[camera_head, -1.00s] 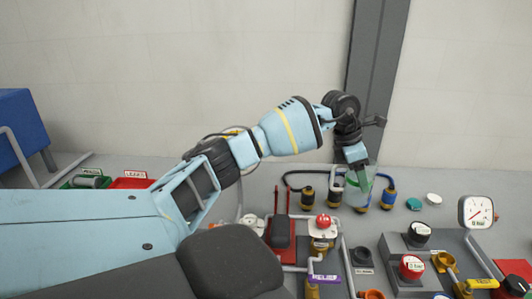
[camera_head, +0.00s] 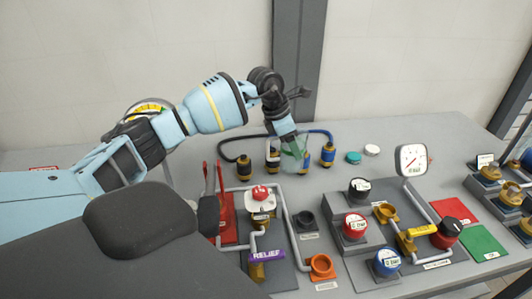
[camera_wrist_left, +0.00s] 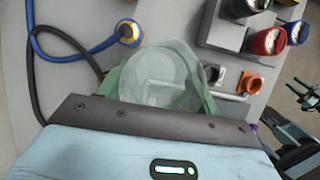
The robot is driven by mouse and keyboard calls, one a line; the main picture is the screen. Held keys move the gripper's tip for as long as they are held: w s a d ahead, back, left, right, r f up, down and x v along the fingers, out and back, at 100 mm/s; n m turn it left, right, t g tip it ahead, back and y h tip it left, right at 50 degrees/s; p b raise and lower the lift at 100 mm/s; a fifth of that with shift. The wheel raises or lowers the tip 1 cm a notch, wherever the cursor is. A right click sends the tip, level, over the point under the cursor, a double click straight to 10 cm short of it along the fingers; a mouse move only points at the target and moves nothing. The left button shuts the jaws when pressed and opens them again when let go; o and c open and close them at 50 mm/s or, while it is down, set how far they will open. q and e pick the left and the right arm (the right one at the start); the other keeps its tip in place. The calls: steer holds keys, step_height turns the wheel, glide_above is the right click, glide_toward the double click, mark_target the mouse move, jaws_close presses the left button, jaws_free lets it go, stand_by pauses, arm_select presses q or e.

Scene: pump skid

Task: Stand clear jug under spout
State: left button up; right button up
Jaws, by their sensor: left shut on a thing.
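My left gripper (camera_head: 297,147) is shut on the clear jug (camera_head: 290,160), with a green finger showing through it. The jug is see-through and is held at the back of the bench, in front of the brass and blue hose fittings. In the left wrist view the jug (camera_wrist_left: 165,70) is seen from above, between the green fingers, with its round mouth towards the camera. I cannot tell from these frames whether its base touches the bench. I cannot clearly pick out a spout.
Near the jug are the relief valve pipework (camera_head: 262,255), a red-handled part (camera_head: 222,205), an orange ring (camera_head: 321,266) and a pressure gauge (camera_head: 411,159). Teal (camera_head: 353,157) and white (camera_head: 371,150) caps lie on the bench. Bare bench (camera_head: 440,130) shows at the back right.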

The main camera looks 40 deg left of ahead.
mark_target(290, 167)
arm_select(q)
steer(key=shift+f, duration=4.45)
steer(key=shift+f, duration=0.2)
steer(key=o, duration=1)
steer(key=shift+r, duration=0.15)
